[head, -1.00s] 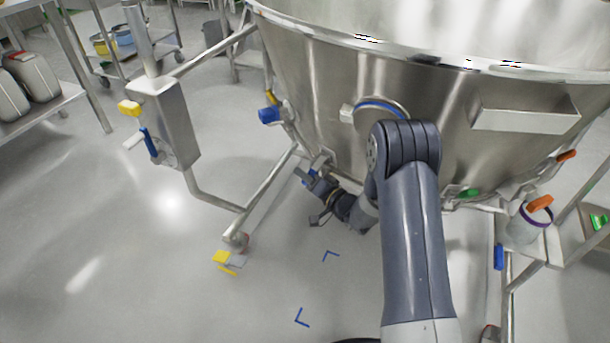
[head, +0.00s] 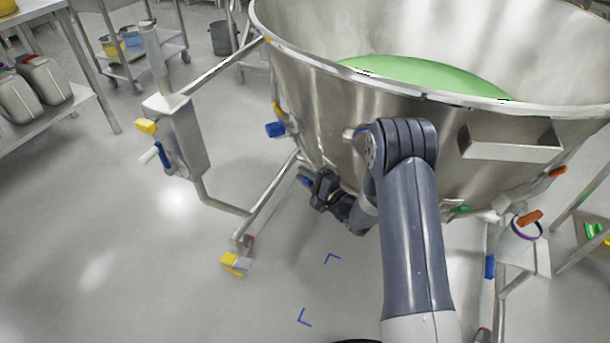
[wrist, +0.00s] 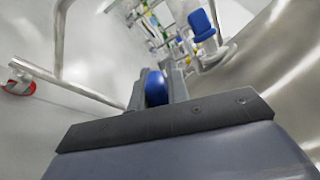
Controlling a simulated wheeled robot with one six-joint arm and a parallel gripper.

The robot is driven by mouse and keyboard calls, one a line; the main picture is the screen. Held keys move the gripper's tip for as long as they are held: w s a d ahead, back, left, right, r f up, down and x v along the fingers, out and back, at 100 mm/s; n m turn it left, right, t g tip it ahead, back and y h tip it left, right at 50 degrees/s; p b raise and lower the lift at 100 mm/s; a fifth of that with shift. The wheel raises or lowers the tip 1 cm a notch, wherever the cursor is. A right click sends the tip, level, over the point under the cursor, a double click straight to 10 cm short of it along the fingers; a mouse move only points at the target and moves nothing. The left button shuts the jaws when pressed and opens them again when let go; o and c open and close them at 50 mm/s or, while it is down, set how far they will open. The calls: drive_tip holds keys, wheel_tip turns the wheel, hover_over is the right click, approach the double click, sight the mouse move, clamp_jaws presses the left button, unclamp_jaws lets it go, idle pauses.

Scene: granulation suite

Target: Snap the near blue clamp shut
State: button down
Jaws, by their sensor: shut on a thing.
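My gripper (head: 308,182) is low beside the big steel bowl, at its left underside. In the wrist view my gripper (wrist: 157,90) has its jaws closed around a rounded blue piece (wrist: 156,87), which looks like the near blue clamp's handle. Only a bit of this near blue clamp (head: 304,181) shows in the head view; my gripper hides the rest. Whether the clamp is latched cannot be seen. Another blue clamp (head: 275,129) sits higher on the bowl's left side. A blue part on a metal bracket (wrist: 201,25) in the wrist view may be that one.
The steel bowl (head: 340,110) holds green material (head: 430,75). A steel post with a frame (head: 185,135) stands at left, with a yellow-pedalled caster (head: 235,262) below. A steel stand (head: 520,255) is at right. The floor at front left is clear.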

drive_tip(key=shift+w+d+r+m+p, duration=0.1)
drive_tip(key=shift+r+m+p, duration=0.35)
drive_tip(key=shift+m, duration=0.25)
drive_tip(key=shift+w+d+r+m+p, duration=0.1)
drive_tip(key=shift+r+m+p, duration=0.25)
drive_tip(key=shift+m, duration=0.35)
drive_tip(key=c, duration=1.4)
unclamp_jaws()
drive_tip(key=shift+o, duration=0.2)
drive_tip(key=shift+d, duration=0.15)
drive_tip(key=p+v, duration=0.1)
drive_tip(key=v, duration=0.9)
drive_tip(key=shift+s+d, duration=0.2)
drive_tip(key=shift+s, duration=0.05)
